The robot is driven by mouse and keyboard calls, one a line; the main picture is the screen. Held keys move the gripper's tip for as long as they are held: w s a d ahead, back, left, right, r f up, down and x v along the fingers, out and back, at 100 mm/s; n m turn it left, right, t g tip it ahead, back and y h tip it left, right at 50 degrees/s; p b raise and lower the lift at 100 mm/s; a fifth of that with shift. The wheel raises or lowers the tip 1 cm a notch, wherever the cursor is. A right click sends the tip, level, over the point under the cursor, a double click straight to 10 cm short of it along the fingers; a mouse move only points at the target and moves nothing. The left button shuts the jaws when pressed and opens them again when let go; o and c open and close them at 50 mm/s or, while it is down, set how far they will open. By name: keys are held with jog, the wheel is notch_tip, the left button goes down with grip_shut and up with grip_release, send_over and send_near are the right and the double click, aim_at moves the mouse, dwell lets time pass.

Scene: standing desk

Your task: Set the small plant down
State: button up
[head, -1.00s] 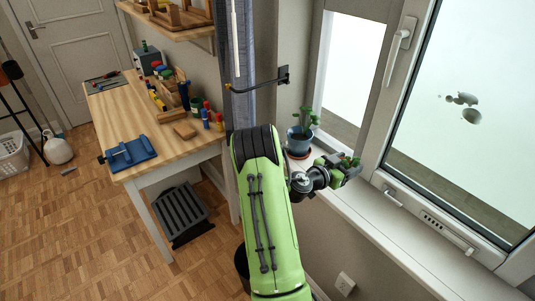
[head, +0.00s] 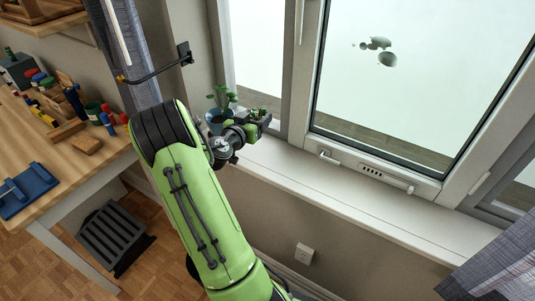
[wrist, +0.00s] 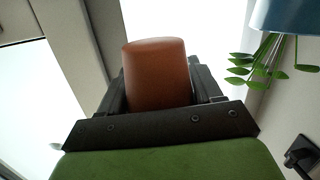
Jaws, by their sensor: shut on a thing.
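My gripper (head: 258,122) is shut on the small plant's terracotta pot (wrist: 157,76). In the wrist view the brown-orange pot sits between the two dark fingers and hides what is behind it. In the head view only a little of the small plant's green (head: 262,112) shows at the jaws, beside the window and above the sill (head: 330,183). I cannot tell whether the pot touches the sill.
A larger plant in a blue pot (head: 214,121) stands at the sill's left end, close beside my gripper; it also shows in the wrist view (wrist: 290,17). The sill to the right is bare. The wooden workbench (head: 62,150) is at the left.

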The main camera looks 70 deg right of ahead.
notch_tip(320, 180, down, 9)
jog(key=shift+r+b, duration=0.1)
jog(key=shift+b, duration=1.05)
jog(key=shift+w+f+b, duration=0.1)
jog(key=shift+f+b, duration=0.1)
jog(key=shift+b, duration=0.1)
jog(key=o, duration=1.2)
jog(key=shift+o, duration=0.2)
jog(key=shift+r, duration=0.15)
